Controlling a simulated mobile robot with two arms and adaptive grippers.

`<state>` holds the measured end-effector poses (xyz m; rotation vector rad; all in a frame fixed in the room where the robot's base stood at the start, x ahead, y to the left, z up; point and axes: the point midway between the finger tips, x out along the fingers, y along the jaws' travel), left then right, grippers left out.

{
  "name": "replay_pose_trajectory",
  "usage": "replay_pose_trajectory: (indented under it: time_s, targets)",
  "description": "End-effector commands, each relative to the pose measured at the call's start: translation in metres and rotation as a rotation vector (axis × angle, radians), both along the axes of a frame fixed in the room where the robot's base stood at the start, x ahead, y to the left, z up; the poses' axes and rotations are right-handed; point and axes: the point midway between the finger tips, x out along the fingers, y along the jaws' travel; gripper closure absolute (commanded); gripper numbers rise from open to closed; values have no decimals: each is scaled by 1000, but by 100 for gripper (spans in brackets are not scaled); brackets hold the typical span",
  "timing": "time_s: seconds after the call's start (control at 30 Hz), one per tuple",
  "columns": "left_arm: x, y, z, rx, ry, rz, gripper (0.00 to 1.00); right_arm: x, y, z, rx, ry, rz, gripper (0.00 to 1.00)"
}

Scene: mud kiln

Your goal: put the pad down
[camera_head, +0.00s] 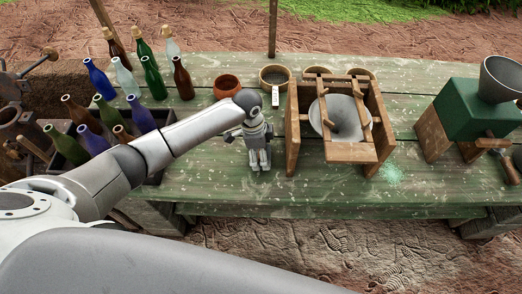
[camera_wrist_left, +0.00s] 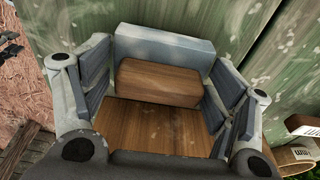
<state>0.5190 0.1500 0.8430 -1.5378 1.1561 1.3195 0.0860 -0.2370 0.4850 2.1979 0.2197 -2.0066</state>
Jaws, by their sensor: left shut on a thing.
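My left gripper (camera_head: 260,160) points down over the green planked table, just left of the wooden frame. In the left wrist view, its fingers (camera_wrist_left: 160,82) are closed in on both sides of the pad (camera_wrist_left: 158,84), which has a brown wooden block and a blue-grey part behind it. A wooden surface also shows nearer the palm. In the head view the pad is hidden or too small to make out among the fingers. I cannot tell whether it touches the table (camera_head: 222,180). My right gripper is in neither view.
Several bottles (camera_head: 182,80) stand at left. A green grinder (camera_head: 470,108) stands at right. The table front is clear.

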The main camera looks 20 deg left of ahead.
Motion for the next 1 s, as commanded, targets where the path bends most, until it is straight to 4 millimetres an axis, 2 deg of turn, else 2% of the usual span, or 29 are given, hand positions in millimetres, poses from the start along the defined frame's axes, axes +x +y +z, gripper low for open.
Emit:
replay_pose_trajectory:
  time_s: [0.4,0.43,0.57,1.0]
  targets:
    - [0,0,-7,0,0,0,39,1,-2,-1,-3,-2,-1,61]
    - [0,0,-6,0,0,0,16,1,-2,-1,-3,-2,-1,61]
    - [0,0,-6,1,0,0,0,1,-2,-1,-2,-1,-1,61]
    - [0,0,0,0,-1,0,0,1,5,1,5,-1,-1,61]
